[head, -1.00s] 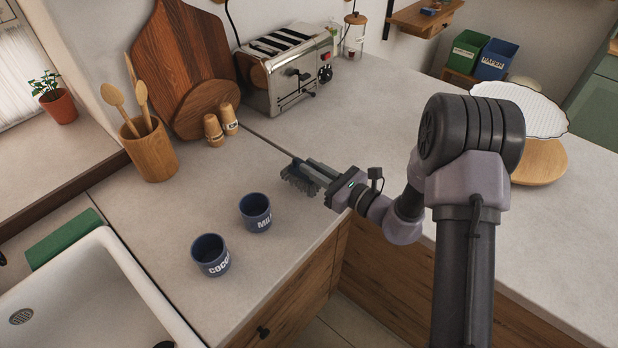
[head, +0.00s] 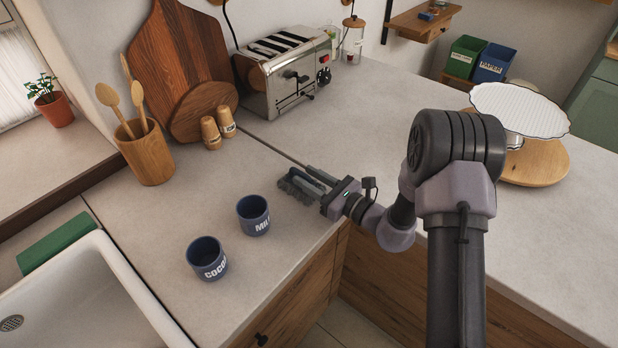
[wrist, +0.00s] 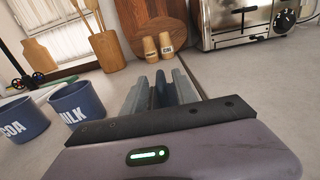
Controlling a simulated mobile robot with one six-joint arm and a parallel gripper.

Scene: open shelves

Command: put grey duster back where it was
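The grey duster (head: 296,187), with a bristly side, is at my gripper (head: 314,180), low over the counter to the right of the blue MILK mug. In the wrist view a narrow blue-grey part of the duster (wrist: 160,90) shows between the two fingers of my gripper (wrist: 160,84). The fingers look closed against it. Whether the duster touches the counter cannot be told.
The blue MILK mug (head: 253,214) and COCOA mug (head: 207,258) stand left of my gripper. Behind are wooden shakers (head: 211,132), a utensil pot (head: 148,155) and a toaster (head: 285,72). A sink (head: 100,295) lies front left. Counter around the duster is clear.

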